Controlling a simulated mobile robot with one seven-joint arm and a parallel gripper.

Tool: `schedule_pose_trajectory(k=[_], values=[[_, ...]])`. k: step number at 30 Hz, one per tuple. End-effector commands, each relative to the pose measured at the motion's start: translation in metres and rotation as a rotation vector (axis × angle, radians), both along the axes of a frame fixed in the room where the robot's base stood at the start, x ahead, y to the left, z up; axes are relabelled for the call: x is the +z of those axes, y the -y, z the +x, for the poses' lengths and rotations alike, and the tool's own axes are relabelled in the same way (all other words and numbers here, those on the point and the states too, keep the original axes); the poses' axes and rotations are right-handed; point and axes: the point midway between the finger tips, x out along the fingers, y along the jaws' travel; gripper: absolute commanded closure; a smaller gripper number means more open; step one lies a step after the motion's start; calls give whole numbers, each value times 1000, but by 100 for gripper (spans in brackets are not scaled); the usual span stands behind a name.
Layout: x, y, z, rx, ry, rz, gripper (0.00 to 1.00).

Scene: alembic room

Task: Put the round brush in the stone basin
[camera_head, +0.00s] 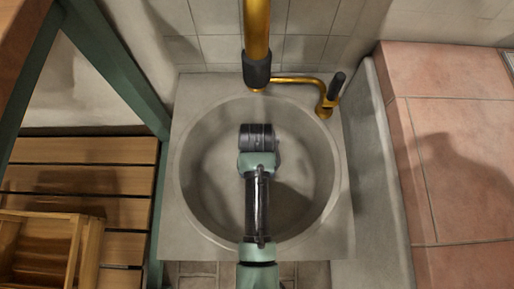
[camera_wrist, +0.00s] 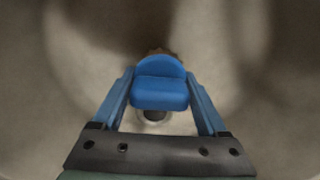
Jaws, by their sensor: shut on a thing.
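The stone basin (camera_head: 190,165) is a round grey bowl in a square slab, in the middle of the head view. My gripper (camera_head: 258,137) is over the bowl, inside its rim as seen from above. In the wrist view my gripper (camera_wrist: 160,82) is shut on a blue piece with a rounded top, and a thin brown edge shows behind it. I take this to be the round brush (camera_wrist: 158,54), mostly hidden by the blue part. The pale basin floor and a dark drain (camera_wrist: 155,115) show beneath. The head view does not show the brush.
A brass tap pipe (camera_head: 257,35) with a black collar comes down at the basin's back edge. A brass side arm with a dark handle (camera_head: 335,88) stands at back right. A green frame (camera_head: 115,75) and wooden slats (camera_head: 80,180) are left. A pink tiled ledge (camera_head: 455,150) is right.

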Motion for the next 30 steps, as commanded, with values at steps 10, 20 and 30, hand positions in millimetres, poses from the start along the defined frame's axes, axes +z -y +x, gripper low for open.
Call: schedule_pose_trajectory(k=[10,20,30], values=[[-26,0,0,-1,1,0,88],[-28,0,0,-1,0,0,0],[-20,0,0,-1,0,0,0]])
